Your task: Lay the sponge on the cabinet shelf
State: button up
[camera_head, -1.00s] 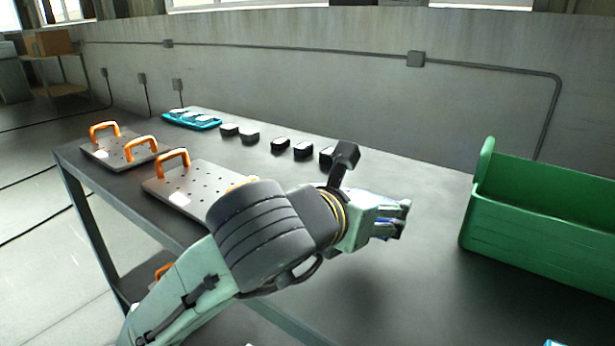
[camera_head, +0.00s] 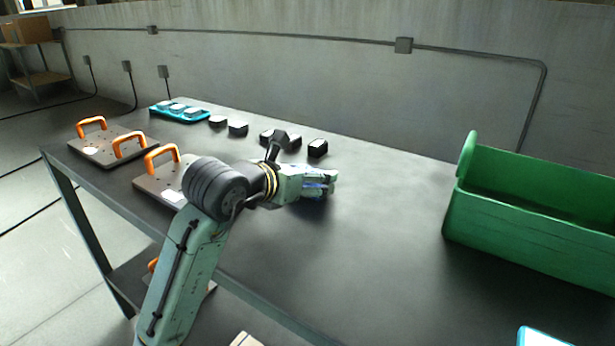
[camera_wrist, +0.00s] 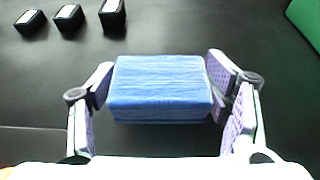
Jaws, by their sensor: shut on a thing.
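A blue block-shaped sponge (camera_wrist: 160,88) sits between the two finger pads of my gripper (camera_wrist: 160,95) in the wrist view. My gripper is shut on it. In the head view my gripper (camera_head: 322,182) is over the dark workbench, and the sponge (camera_head: 318,187) is mostly hidden by the fingers. I cannot tell how high above the bench it is held. No cabinet shelf can be made out with certainty in either view.
The dark workbench (camera_head: 390,215) is bare right of my gripper. A green crate (camera_head: 520,228) stands at its right. Small black blocks (camera_head: 317,147), a teal tray (camera_head: 180,113) and plates with orange handles (camera_head: 105,146) lie at the back and left. A shelf rack (camera_head: 42,78) stands far left.

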jog(key=shift+f, duration=0.45)
jog(key=shift+f+b, duration=0.25)
jog(key=shift+b, duration=0.05)
jog(key=o, duration=0.9)
jog(key=shift+r, duration=0.1)
jog(key=shift+r, duration=0.1)
